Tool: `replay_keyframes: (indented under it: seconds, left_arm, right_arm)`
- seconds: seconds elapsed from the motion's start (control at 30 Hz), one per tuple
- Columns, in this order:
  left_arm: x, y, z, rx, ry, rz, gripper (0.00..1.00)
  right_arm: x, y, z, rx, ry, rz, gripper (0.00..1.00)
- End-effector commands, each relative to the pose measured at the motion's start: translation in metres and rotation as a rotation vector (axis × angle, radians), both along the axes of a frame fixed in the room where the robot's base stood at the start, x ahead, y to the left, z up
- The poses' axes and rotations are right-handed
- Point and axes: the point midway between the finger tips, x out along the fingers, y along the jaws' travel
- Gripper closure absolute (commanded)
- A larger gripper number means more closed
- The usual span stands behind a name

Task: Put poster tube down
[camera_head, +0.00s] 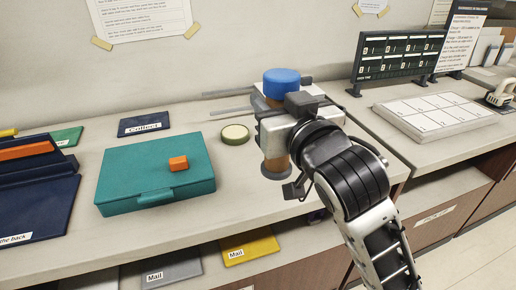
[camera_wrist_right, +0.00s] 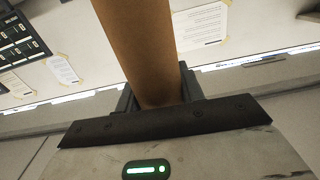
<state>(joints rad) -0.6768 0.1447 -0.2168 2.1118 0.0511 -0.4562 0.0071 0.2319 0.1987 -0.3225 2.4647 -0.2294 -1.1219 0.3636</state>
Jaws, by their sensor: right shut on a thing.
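The poster tube is a brown cylinder with a blue cap (camera_head: 282,80). It stands about upright at the right part of the counter (camera_head: 235,205) in the head view. My right gripper (camera_head: 276,122) is shut around its middle and hides much of it. The tube's lower end shows below the jaws; I cannot tell whether it touches the counter. In the right wrist view the brown tube (camera_wrist_right: 143,50) runs up between the fingers of the right gripper (camera_wrist_right: 157,88). My left gripper is not in view.
A round greenish lid or disc (camera_head: 235,134) lies just left of the tube. A teal case (camera_head: 130,175) with an orange block (camera_head: 178,163) stands further left. A dark "Collect" card (camera_head: 144,124) lies behind it. A white grid panel (camera_head: 435,115) lies on the right counter.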

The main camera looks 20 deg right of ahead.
Motion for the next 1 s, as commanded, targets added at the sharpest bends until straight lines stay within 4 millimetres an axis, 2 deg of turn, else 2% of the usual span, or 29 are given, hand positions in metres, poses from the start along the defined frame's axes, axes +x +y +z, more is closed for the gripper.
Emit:
replay_keyframes:
  seconds: [0.23, 0.4, 0.5, 0.73, 0.9, 1.0]
  left_arm:
    - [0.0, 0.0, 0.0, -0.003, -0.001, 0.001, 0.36]
    - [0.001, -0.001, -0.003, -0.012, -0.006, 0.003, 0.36]
    - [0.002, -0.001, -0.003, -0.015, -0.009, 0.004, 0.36]
    - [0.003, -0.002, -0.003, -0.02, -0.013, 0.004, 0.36]
    - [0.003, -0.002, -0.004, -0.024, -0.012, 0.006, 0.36]
    - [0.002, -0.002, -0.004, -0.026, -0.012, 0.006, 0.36]
  right_arm:
    - [0.046, -0.001, -0.02, -0.002, 0.003, -0.003, 0.98]
    - [0.071, -0.001, -0.053, -0.002, 0.004, -0.003, 0.98]
    - [0.082, -0.001, -0.065, 0.0, 0.002, -0.001, 0.98]
    - [0.096, -0.001, -0.081, -0.001, 0.001, -0.001, 0.98]
    - [0.095, -0.001, -0.105, 0.0, 0.002, 0.0, 0.98]
    - [0.095, -0.001, -0.11, 0.0, -0.001, 0.0, 0.98]
